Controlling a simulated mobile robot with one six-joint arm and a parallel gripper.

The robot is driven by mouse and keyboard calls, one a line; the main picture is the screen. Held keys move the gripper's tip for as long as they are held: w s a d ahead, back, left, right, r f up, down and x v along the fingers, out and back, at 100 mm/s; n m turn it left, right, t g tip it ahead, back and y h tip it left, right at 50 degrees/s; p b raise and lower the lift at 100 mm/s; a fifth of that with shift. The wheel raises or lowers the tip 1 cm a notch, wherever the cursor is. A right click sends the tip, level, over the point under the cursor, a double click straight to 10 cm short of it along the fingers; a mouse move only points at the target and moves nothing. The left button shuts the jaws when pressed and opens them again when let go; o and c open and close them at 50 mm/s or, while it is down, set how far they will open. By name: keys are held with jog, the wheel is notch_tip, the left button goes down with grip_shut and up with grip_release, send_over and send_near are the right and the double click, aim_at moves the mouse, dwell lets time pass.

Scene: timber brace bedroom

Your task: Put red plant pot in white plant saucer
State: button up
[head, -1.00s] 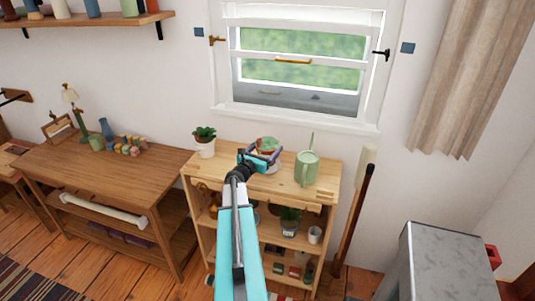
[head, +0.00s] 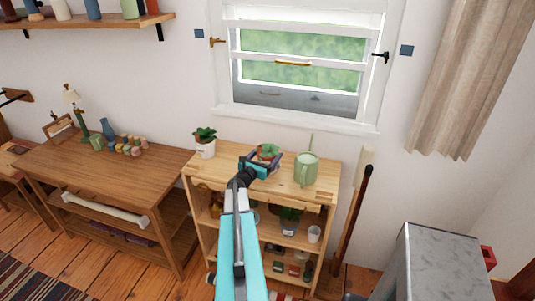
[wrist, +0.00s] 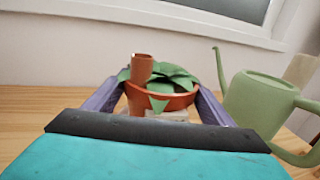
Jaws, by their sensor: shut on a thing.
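The red plant pot (head: 267,152), terracotta with a green leafy plant, is over the top of the wooden shelf unit. In the wrist view the pot (wrist: 172,100) stands between my two purple fingers, with a small terracotta tube at its left rim. My gripper (head: 264,160) is shut on the pot, a finger on either side. The pot looks upright. I cannot make out the white plant saucer clearly; the pot and gripper hide the spot where it showed. Whether the pot touches anything below is unclear.
A green watering can (head: 306,168) stands close to the right of the pot; it also shows in the wrist view (wrist: 258,103). A white pot with a plant (head: 204,147) stands at the shelf top's left end. The window (head: 300,70) is behind.

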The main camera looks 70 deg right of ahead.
dwell(0.4)
jog(key=o, duration=1.7)
jog(key=shift+r, duration=0.1)
jog(key=shift+a+b, duration=0.3)
jog(key=shift+a, duration=0.25)
jog(key=shift+w+a+b, duration=0.35)
jog(key=shift+a+b, duration=0.3)
jog(key=shift+a, duration=1.15)
jog(key=shift+w+a+b, duration=0.3)
jog(key=shift+a+b, duration=0.3)
jog(key=shift+a, duration=1.2)
jog(key=shift+w+a+b, duration=0.35)
jog(key=shift+a+b, duration=0.3)
jog(key=shift+a, duration=1.15)
